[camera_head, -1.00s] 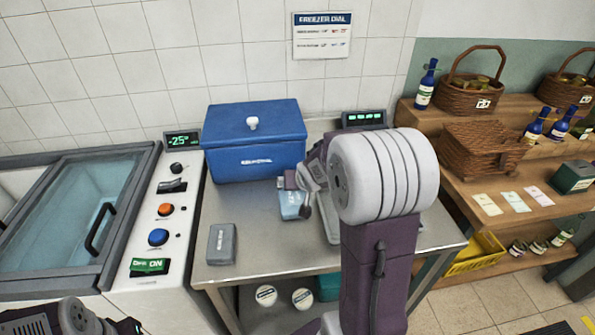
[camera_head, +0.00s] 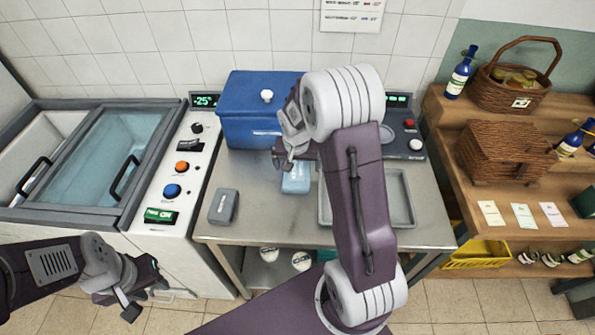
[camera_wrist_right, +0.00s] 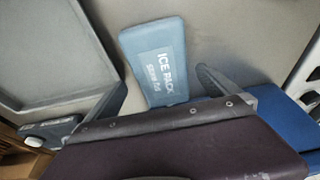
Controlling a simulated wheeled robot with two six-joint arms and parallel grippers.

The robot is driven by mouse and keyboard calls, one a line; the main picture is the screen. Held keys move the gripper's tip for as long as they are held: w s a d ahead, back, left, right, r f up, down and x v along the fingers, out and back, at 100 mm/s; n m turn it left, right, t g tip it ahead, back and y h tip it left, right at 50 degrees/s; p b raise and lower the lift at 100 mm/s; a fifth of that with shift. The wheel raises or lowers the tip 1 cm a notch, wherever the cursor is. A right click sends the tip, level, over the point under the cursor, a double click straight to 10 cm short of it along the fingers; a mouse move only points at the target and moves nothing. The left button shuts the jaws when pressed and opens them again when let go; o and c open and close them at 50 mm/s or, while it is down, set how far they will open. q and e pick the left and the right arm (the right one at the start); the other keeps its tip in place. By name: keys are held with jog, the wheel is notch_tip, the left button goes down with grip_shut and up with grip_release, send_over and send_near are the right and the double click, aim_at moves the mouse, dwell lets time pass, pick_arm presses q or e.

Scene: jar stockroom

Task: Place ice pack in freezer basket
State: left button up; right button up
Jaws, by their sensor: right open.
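A light blue ice pack (camera_head: 296,179) lies flat on the steel table (camera_head: 275,215). Its printed label shows in the right wrist view (camera_wrist_right: 158,62). My right gripper (camera_head: 285,152) is open and empty, above and just behind the pack, and apart from it as far as I can see. The freezer (camera_head: 95,165) stands at the left. Its glass lid covers the right part, and a pale interior shows at the far left. No basket can be made out inside it. My left gripper (camera_head: 145,290) is in front of the freezer, with nothing visible in it.
A blue cooler box (camera_head: 240,125) stands at the table's back. A grey block (camera_head: 223,207) lies at the table's left. A grey tray (camera_head: 402,205) is partly behind my right arm. The freezer's control panel (camera_head: 165,190) borders the table. Wooden shelves with wicker baskets (camera_head: 495,150) stand at right.

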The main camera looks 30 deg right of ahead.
aim_at(297, 169)
jog(key=x, duration=0.3)
jog(key=shift+w+f, duration=0.15)
jog(key=shift+w, duration=0.1)
jog(key=shift+s, duration=0.1)
jog(key=c, duration=1.9)
jog(key=shift+r, duration=0.55)
jog(key=shift+c, duration=0.2)
jog(key=v, duration=0.4)
jog(key=shift+d, duration=0.3)
jog(key=s+d+r, duration=0.1)
jog(key=s+r, duration=0.5)
jog(key=s, duration=0.4)
jog(key=shift+s, duration=0.35)
